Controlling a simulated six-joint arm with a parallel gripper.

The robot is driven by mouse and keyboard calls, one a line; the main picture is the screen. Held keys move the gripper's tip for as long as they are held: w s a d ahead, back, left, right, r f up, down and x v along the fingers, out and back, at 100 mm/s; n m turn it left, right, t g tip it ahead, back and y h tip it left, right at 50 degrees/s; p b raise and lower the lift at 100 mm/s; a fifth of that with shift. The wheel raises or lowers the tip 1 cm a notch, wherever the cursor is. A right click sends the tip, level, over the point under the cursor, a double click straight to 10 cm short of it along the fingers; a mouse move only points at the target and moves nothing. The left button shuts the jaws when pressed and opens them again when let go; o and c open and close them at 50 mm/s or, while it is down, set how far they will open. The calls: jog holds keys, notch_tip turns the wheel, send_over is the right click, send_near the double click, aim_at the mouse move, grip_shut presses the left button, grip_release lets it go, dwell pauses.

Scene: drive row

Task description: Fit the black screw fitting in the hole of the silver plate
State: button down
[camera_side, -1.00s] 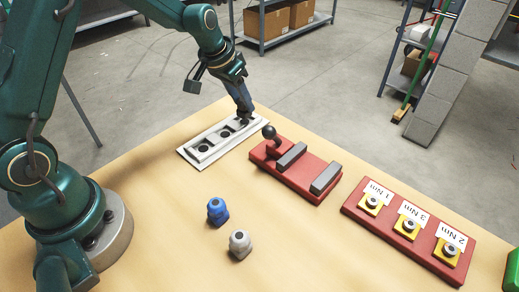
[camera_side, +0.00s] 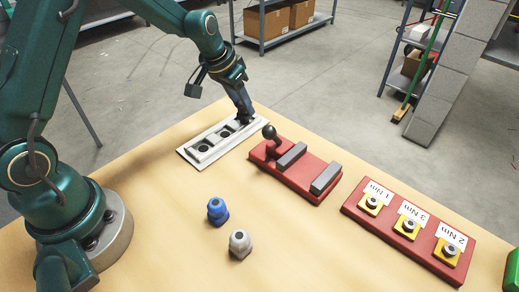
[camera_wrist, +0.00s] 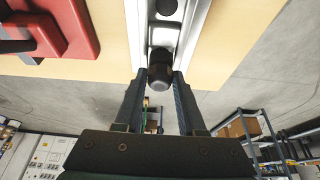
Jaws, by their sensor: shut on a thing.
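The silver plate (camera_side: 186,156) lies near the table's far left edge and has a row of dark round holes. Two holes, the near one (camera_side: 203,148) and the middle one (camera_side: 225,133), show uncovered. My gripper (camera_side: 245,117) is at the plate's far end, pointing down. In the wrist view my gripper (camera_wrist: 160,80) is shut on the black screw fitting (camera_wrist: 160,72), with one finger on each side. The fitting is over or at the plate's end recess. My fingers hide the contact in the side view, so I cannot tell how deep it sits.
A red block with grey bars (camera_side: 296,168) and a black ball knob (camera_side: 269,132) stands close right of the plate. A blue fitting (camera_side: 217,211) and a grey fitting (camera_side: 240,243) stand in front. A red torque-labelled board (camera_side: 408,228) is at right.

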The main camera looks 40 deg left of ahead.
jog(key=shift+f, duration=0.4)
jog(key=shift+c, duration=2.1)
grip_release()
jog(key=shift+v, duration=2.55)
